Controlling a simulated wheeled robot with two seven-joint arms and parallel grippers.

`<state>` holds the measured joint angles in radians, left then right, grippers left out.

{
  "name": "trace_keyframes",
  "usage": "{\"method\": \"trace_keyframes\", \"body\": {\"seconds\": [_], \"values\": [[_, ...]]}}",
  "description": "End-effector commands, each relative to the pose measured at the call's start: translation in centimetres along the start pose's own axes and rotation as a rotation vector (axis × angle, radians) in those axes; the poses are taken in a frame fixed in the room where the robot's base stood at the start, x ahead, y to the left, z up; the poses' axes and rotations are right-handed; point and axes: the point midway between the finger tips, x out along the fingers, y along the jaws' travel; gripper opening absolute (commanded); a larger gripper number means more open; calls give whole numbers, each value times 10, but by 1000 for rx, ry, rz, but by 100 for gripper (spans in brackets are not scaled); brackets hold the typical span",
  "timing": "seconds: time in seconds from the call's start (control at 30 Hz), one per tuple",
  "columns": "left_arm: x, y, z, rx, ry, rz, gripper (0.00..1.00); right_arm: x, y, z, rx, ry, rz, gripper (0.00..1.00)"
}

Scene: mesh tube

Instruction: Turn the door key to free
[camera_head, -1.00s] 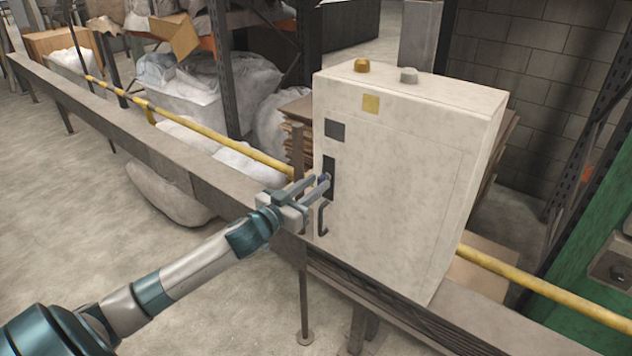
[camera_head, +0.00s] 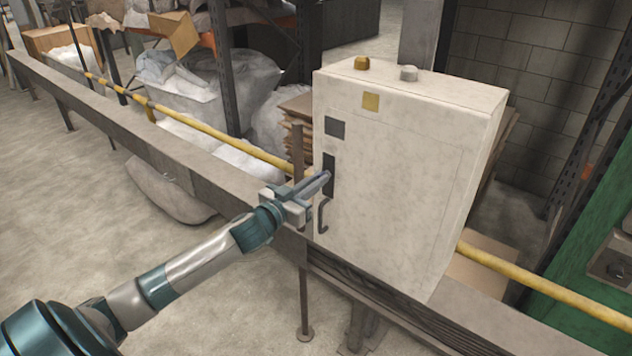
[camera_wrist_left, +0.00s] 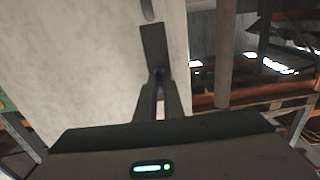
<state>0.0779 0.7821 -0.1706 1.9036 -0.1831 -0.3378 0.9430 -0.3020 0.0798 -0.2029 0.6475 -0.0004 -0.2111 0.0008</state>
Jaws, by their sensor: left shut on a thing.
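A white cabinet (camera_head: 410,180) stands on the rail, with a dark lock plate (camera_head: 328,178) on the left part of its front and a dark handle (camera_head: 323,216) below it. My left gripper (camera_head: 322,184) is at the lock plate, its fingers close together. The left wrist view shows the fingers (camera_wrist_left: 158,82) shut at the near end of the dark plate (camera_wrist_left: 153,48). The key is hidden between or behind the fingers, so its angle cannot be told. My right gripper is in neither view.
A yellow pipe (camera_head: 215,133) and a grey rail (camera_head: 120,130) run past the cabinet. Bags and shelving (camera_head: 220,80) stand behind at left. A green panel (camera_head: 600,270) is at the right edge. The floor (camera_head: 90,220) at front left is clear.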

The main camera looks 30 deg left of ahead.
Motion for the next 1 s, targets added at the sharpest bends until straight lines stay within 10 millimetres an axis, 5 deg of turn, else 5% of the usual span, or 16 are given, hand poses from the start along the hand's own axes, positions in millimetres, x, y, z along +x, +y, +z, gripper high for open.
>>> {"method": "trace_keyframes", "body": {"seconds": [0.37,1.0], "values": [[0,0,-1,159,-1,0,0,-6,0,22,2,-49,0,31],[0,2,0,741,0,0,0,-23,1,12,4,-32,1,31]]}}
